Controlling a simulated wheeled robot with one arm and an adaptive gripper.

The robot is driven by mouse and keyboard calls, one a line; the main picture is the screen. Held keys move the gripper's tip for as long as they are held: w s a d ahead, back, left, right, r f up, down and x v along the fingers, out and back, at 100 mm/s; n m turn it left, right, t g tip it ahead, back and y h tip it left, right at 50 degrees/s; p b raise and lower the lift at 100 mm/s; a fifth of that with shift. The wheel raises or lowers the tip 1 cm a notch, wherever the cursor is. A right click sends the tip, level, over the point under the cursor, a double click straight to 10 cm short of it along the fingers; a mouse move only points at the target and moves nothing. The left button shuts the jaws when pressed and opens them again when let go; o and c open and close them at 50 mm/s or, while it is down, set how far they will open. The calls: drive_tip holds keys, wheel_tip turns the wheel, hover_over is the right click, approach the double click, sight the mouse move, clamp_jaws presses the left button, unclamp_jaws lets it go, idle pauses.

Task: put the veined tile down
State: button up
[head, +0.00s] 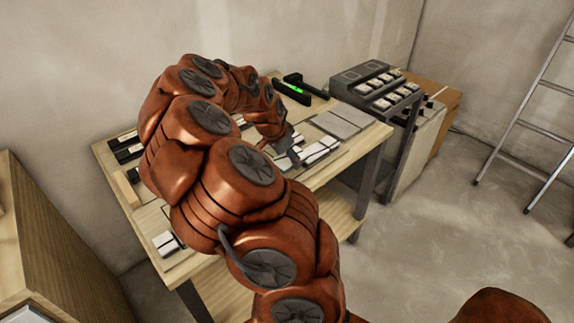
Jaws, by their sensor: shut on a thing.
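My arm reaches across the wooden workbench (353,164). My gripper (286,151) is low over the bench's right half, beside several small white tiles (315,152). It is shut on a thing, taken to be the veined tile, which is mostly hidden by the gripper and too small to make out. No veining can be read on any tile from here. I cannot tell whether the held piece touches the bench or hangs just above it.
Grey slabs (335,125) lie right of the gripper. A level with a green light (295,89) is at the back.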

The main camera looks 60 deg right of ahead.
sight(287, 165)
drive_tip(key=shift+w+f, duration=0.2)
drive_tip(key=shift+f+p, duration=0.35)
drive_tip(key=shift+f, duration=1.2)
drive_tip(key=shift+f, duration=0.2)
drive_tip(key=o, duration=1.2)
drive_tip(key=shift+r, duration=0.1)
